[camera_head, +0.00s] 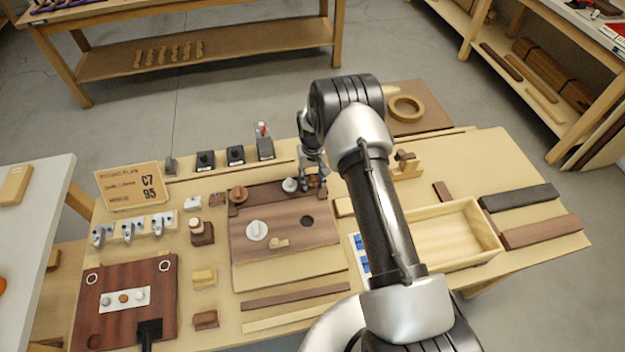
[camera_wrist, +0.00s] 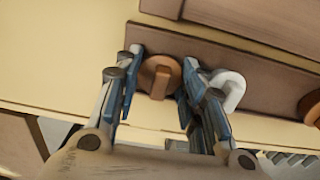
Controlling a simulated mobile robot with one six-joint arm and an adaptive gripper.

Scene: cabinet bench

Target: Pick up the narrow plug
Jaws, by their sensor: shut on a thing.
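My gripper (camera_wrist: 160,65) is at the far right corner of the brown board. Its fingers are closed on a brown plug (camera_wrist: 158,80) with a round face and a raised grip. The plug is still at the board's edge; I cannot tell whether it is clear of the surface. In the head view my gripper (camera_head: 312,181) largely hides it. A white plug (camera_wrist: 228,88) sits right beside the fingers and also shows in the head view (camera_head: 290,185). Another brown plug (camera_wrist: 311,105) is farther along the same strip, also in the head view (camera_head: 238,194).
An open wooden tray (camera_head: 490,231) lies right of my arm. Black blocks (camera_head: 236,154) stand behind the board.

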